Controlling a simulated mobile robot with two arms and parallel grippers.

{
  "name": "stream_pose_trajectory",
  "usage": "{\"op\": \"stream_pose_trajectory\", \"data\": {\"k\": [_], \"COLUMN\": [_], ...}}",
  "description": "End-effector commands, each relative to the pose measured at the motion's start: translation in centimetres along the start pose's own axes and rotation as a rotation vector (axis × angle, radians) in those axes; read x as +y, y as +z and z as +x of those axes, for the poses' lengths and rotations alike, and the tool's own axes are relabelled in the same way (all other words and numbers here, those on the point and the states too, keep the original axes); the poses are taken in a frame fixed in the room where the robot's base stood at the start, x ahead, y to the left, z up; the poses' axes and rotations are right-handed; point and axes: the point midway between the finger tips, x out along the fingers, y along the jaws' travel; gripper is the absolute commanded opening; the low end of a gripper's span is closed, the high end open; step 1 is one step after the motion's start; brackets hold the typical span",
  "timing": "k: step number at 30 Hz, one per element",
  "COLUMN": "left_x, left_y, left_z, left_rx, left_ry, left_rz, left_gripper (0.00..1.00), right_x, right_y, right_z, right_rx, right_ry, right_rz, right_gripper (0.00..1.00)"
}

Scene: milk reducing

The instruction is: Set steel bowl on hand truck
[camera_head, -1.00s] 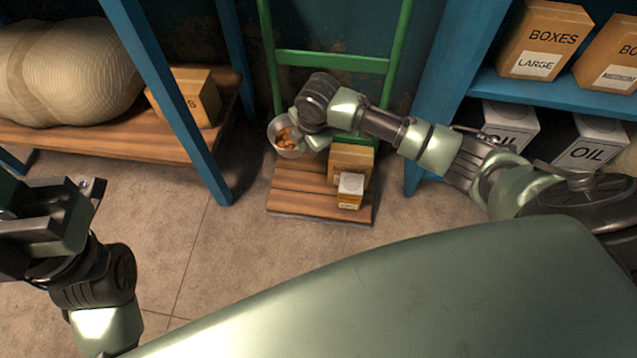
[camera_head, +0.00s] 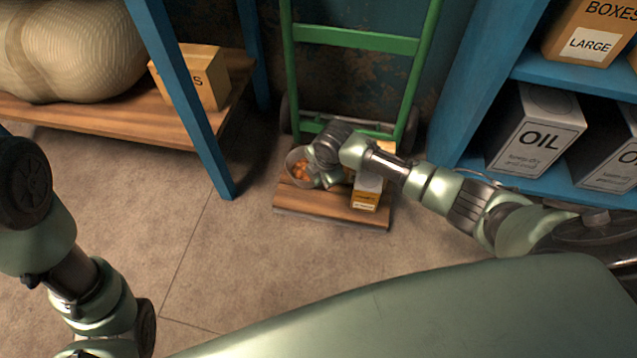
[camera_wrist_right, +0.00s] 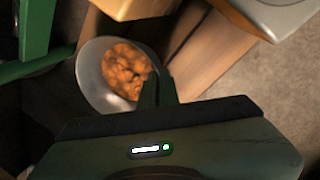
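The steel bowl (camera_head: 291,161) holds orange-brown pieces and is at the left part of the hand truck's wooden platform (camera_head: 318,207). It also shows in the right wrist view (camera_wrist_right: 92,70), slightly tilted in the picture. My right gripper (camera_head: 322,172) is at the bowl's right side, and in the right wrist view its fingers (camera_wrist_right: 157,90) close on the bowl's rim. Whether the bowl's base touches the platform is hidden. The hand truck's green frame (camera_head: 357,39) stands upright behind. My left arm is at the left edge, its gripper out of view.
A small yellow box with a light top (camera_head: 366,193) and a cardboard box (camera_wrist_right: 135,8) stand on the platform right of the bowl. Blue shelves flank the truck; the right one holds oil boxes (camera_head: 537,135). The platform's front left is bare.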

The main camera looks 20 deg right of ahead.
Motion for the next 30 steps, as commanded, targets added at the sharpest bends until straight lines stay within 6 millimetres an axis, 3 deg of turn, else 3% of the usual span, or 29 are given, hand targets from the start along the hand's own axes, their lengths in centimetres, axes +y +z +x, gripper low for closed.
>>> {"op": "stream_pose_trajectory", "data": {"k": [1,12,15,25,28,30], "left_x": [0.1,0.1,0.1,0.2,0.0,-0.3], "left_y": [-0.4,-0.4,-0.4,-0.4,-0.2,0.8], "left_z": [-0.1,0.2,0.2,0.2,0.8,0.0], "left_rx": [0.011,0.013,0.013,0.013,0.013,-0.025], "left_ry": [0.004,0.005,0.005,0.006,0.004,-0.008], "left_rz": [0.001,0.002,0.002,0.001,0.001,-0.003], "left_gripper": [0.24,0.24,0.24,0.24,0.24,0.24], "right_x": [-0.1,-0.1,-0.2,-0.2,-0.1,0.0], "right_y": [0.0,0.0,0.0,0.0,0.1,0.1], "right_z": [0.7,0.8,0.8,0.7,-0.3,-1.4], "right_rx": [0.0,0.0,-0.001,-0.001,-0.001,-0.001], "right_ry": [0.002,0.002,0.001,0.001,0.002,0.001], "right_rz": [0.0,0.001,0.0,0.0,0.0,0.001], "right_gripper": [0.0,0.0,0.24,0.24,0.24,0.24]}}
